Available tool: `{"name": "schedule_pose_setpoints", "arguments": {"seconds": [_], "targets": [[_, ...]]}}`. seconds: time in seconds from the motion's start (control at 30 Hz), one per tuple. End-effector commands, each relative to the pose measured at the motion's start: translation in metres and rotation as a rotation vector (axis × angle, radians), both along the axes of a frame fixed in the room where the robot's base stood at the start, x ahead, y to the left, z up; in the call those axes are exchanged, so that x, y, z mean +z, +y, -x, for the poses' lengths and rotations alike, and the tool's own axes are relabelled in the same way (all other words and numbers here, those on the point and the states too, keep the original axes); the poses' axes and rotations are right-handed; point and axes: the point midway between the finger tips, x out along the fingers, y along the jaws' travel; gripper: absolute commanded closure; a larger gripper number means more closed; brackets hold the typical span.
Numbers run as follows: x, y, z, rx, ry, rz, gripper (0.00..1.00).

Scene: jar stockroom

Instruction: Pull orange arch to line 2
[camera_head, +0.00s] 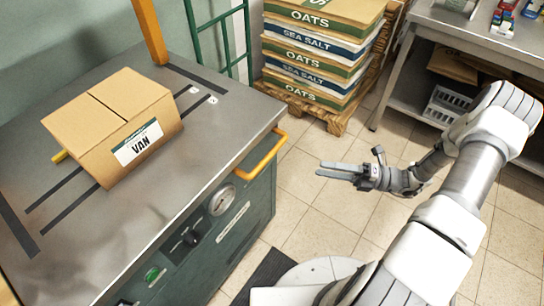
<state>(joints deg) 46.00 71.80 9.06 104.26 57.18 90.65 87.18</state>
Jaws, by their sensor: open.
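An orange post (148,30), seemingly one leg of the orange arch, stands at the far edge of the steel table and runs out of the top of the picture. A yellow-orange piece (59,157) shows low behind a cardboard box; I cannot tell whether it belongs to the arch. The box (109,105), labelled VAN, sits across two thin dark lines (55,192) on the tabletop. Small white tags (212,99) mark the line ends, too small to read. My gripper (320,170) is open and empty, out over the floor right of the table.
The steel table (235,125) has dark strips along two sides and a yellow looped handle (262,155) jutting toward my gripper. Stacked sacks (320,45) stand on a pallet behind. A metal bench (480,40) is at upper right. Tiled floor between is clear.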

Motion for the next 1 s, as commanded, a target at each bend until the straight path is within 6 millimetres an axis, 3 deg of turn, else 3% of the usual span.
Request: {"name": "schedule_pose_setpoints", "arguments": {"seconds": [0.03,0.13,0.37,1.0], "targets": [[-0.011,-0.002,0.000,-0.024,0.033,-0.034,0.48],[-0.021,-0.004,-0.001,-0.055,0.077,-0.079,0.48],[-0.022,0.006,-0.005,-0.070,0.099,-0.103,0.48],[0.000,0.130,-0.038,-0.066,0.097,-0.101,0.48]]}}
